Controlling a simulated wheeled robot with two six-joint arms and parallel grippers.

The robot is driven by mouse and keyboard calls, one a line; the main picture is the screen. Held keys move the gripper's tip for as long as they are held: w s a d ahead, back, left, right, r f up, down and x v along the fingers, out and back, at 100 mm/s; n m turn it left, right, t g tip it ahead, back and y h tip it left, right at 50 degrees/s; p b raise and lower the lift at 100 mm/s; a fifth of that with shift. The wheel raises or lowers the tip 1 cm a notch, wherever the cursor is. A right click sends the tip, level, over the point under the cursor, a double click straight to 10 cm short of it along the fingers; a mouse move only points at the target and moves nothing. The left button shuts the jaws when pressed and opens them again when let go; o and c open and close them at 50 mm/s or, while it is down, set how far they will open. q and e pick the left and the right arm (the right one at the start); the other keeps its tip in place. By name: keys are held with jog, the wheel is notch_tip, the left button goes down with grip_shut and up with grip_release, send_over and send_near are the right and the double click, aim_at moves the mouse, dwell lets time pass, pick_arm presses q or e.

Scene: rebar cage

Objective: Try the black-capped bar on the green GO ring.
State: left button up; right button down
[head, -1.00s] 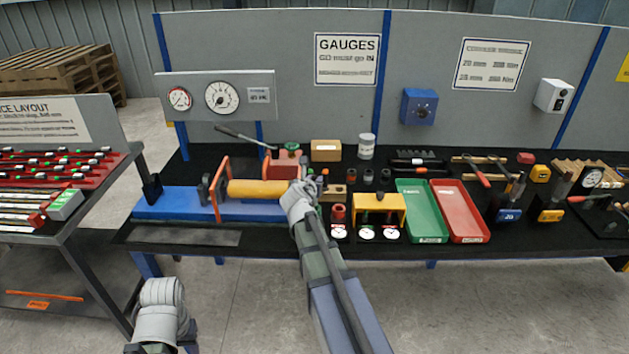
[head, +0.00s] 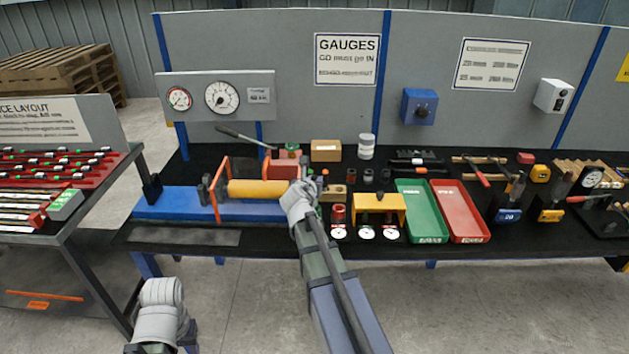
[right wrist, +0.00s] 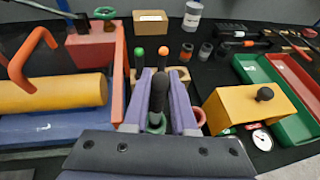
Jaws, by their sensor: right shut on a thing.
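My right gripper (right wrist: 158,98) is shut on the black-capped bar (right wrist: 158,88). The black cap stands up between the purple fingers, and the lower bar is hidden. The green GO ring (right wrist: 157,122) shows just below the cap, between the fingers. I cannot tell whether the bar is inside the ring or only above it. In the head view my right gripper (head: 313,189) is over the bench, left of the yellow stand, and hides the bar and most of the ring. Only my left wrist shows at the lower left; its fingers are not visible.
A wooden block holds a green-capped bar (right wrist: 139,52) and an orange-capped bar (right wrist: 163,51) just beyond the gripper. A red ring (right wrist: 198,117) and the yellow stand (head: 381,204) are to the right. A yellow cylinder (head: 262,190) lies left. Green (head: 424,238) and red (head: 470,238) trays lie further right.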

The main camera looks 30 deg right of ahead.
jog(key=shift+f, duration=0.3)
jog(key=shift+f+b, duration=2.85)
jog(key=shift+b, duration=0.2)
jog(key=shift+f, duration=0.1)
jog(key=c, duration=0.6)
grip_release()
jog(key=shift+c, duration=0.2)
jog(key=p+v, duration=0.3)
jog(key=v, duration=0.5)
